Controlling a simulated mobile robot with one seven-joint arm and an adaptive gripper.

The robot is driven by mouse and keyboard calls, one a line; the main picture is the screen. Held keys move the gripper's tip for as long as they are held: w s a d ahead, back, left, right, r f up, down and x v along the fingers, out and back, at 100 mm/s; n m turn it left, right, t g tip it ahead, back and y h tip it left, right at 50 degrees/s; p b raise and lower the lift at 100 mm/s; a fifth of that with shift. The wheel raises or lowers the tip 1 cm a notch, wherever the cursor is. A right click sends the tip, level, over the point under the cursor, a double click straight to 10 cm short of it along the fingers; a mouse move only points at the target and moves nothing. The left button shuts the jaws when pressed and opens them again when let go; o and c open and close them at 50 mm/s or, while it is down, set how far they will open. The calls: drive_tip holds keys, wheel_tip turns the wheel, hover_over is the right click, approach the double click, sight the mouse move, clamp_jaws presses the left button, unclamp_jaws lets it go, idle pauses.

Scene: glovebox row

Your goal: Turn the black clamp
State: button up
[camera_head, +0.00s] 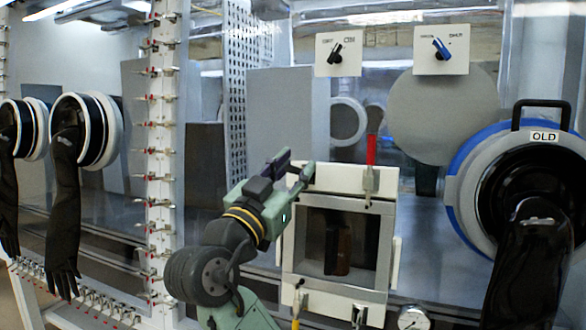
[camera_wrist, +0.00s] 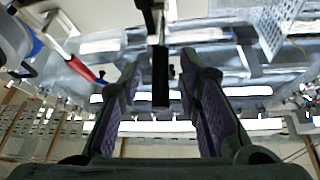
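The black clamp's dark bar-like handle (camera_wrist: 160,80) stands between my gripper's two fingers in the wrist view, with a gap visible on each side. My gripper (camera_head: 290,168) is open at the upper left corner of the small white-framed door (camera_head: 343,180) in the head view. Its fingers, with purple inner pads, also show in the wrist view (camera_wrist: 161,88). In the head view my gripper hides the black clamp, and I cannot make it out there.
A red-handled clamp (camera_head: 371,152) stands upright at the door's upper right; it also shows in the wrist view (camera_wrist: 82,68). A yellow-handled clamp (camera_head: 296,308) is at lower left. Above are a black knob (camera_head: 335,54) and a blue knob (camera_head: 440,48). A round port (camera_head: 470,150) with a black glove is right.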

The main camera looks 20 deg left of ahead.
clamp_jaws()
idle(0.7)
